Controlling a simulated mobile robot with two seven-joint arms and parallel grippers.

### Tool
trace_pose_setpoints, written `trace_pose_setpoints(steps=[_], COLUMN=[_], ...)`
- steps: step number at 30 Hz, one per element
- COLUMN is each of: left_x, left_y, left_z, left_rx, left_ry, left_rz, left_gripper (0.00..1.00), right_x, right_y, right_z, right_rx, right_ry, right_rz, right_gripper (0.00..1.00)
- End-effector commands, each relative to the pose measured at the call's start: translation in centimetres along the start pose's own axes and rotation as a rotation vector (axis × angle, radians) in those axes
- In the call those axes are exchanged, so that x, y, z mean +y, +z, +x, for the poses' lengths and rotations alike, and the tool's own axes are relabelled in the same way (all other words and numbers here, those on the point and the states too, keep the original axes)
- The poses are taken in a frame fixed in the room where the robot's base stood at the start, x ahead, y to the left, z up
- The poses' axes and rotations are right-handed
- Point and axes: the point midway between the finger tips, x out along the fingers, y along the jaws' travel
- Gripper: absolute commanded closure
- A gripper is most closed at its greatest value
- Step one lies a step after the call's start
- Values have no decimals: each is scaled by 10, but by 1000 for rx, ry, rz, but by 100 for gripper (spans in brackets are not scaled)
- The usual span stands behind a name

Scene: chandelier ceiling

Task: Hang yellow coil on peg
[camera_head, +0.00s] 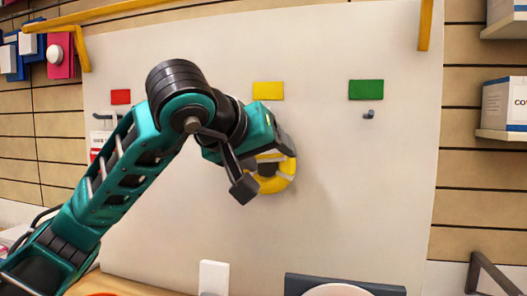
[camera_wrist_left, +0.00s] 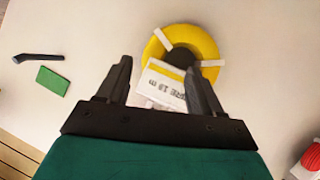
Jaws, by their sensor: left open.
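The yellow coil (camera_head: 287,182) is against the white board below the yellow label (camera_head: 268,91). My left gripper (camera_head: 279,140) is in front of its upper part and hides some of it. In the left wrist view, the yellow coil (camera_wrist_left: 205,42) has white bands and a dark centre. A white printed tag (camera_wrist_left: 163,82) on it shows between the open fingers of my left gripper (camera_wrist_left: 158,68). I cannot tell whether the fingers touch the tag. The peg below the yellow label is not visible. My right gripper is not in view.
A bare peg (camera_head: 369,114) sticks out under the green label (camera_head: 366,90). A red label (camera_head: 120,97) is at the board's left. In the left wrist view, a red object (camera_wrist_left: 311,158) is at the right edge. Boxes (camera_head: 505,102) stand on a right-hand shelf.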

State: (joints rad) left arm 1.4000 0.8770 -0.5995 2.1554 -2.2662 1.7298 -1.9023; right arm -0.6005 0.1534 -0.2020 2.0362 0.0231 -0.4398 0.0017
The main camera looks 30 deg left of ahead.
Motion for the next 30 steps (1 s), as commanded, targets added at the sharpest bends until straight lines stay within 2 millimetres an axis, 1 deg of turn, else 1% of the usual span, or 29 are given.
trace_pose_setpoints(steps=[2,5,8,15,18,21,25,30], left_x=[0,0,0,1,1,1,0,0], left_y=[0,-2,-2,-3,-2,-2,-1,0], left_z=[-3,-13,-32,-86,-105,-118,-128,-130], left_rx=[1,4,7,9,8,7,5,4], left_ry=[0,2,2,3,3,2,2,1], left_rz=[0,1,2,1,1,0,-1,0], left_gripper=[34,34,34,34,34,34,34,34], right_x=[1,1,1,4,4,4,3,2], right_y=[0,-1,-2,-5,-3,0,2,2], right_z=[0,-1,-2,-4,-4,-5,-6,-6], right_rx=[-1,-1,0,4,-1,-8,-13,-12], right_ry=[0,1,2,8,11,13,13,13], right_rz=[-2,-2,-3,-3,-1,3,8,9], right_gripper=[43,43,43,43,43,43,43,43])
